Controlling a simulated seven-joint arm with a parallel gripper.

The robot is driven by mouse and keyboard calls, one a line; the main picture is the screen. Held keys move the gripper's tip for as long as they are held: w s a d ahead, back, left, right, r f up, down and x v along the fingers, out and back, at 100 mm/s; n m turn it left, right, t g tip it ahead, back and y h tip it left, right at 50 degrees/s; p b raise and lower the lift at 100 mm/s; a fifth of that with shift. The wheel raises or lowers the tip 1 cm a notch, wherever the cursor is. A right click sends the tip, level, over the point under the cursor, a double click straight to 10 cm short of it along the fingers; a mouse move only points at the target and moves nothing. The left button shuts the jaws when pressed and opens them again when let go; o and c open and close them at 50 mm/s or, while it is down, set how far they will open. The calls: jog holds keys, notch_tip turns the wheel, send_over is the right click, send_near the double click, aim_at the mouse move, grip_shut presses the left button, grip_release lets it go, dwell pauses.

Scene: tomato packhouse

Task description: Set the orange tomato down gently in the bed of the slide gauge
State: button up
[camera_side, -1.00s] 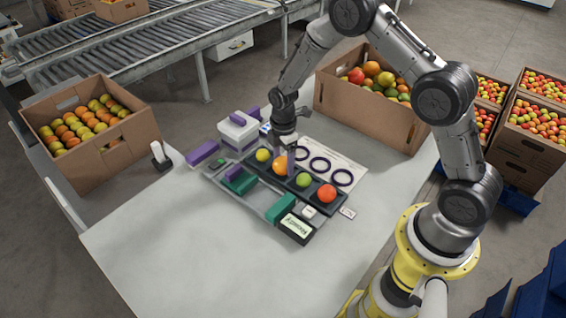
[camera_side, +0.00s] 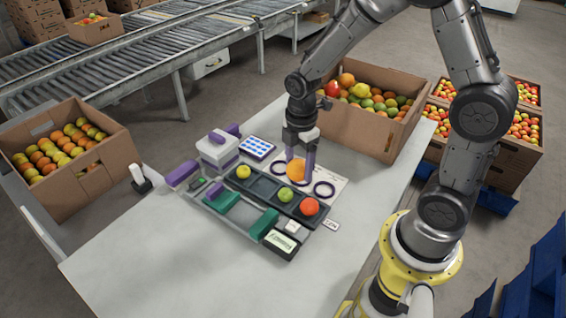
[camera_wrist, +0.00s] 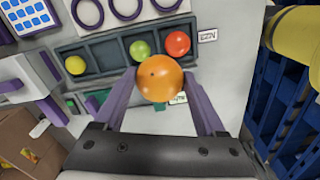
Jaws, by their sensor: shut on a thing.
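The orange tomato (camera_side: 297,171) is held between the purple fingers of my gripper (camera_side: 298,168), raised above the far edge of the dark tray (camera_side: 275,173). In the wrist view the orange tomato (camera_wrist: 160,78) sits between both fingertips (camera_wrist: 160,92). The tray holds a yellow, a green and a red tomato, and one compartment is empty. The slide gauge (camera_side: 253,229), with green jaws and a display, lies on the near side of the tray. Its bed between the green jaws (camera_side: 238,212) is empty. In the wrist view the held tomato and my gripper hide most of the gauge.
A card with dark rings (camera_side: 325,189) lies beyond the tray. A white and purple device (camera_side: 217,150) and a blue-dotted card (camera_side: 257,148) stand to the left. A fruit carton (camera_side: 375,125) is behind. The near table (camera_side: 170,265) is clear.

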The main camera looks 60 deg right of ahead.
jog(key=shift+s+r, duration=0.35)
jog(key=shift+s, duration=0.5)
jog(key=shift+r, duration=0.15)
jog(key=w, duration=0.2)
jog(key=w+m, duration=0.1)
jog(key=shift+w+a, duration=0.2)
jog(key=shift+a, duration=0.15)
jog(key=shift+n, duration=0.4)
jog(key=w+a+f, duration=0.2)
jog(key=a, duration=0.1)
jog(key=w+a+f, duration=0.2)
jog(key=w+a, duration=0.1)
jog(key=w+a+f, duration=0.2)
jog(key=a+f, duration=0.1)
jog(key=shift+w+a, duration=0.2)
jog(key=shift+a, duration=0.1)
jog(key=shift+s+a+f, duration=0.2)
jog(key=shift+a+f, duration=0.05)
jog(key=shift+f, duration=1.9)
jog(key=shift+f, duration=0.6)
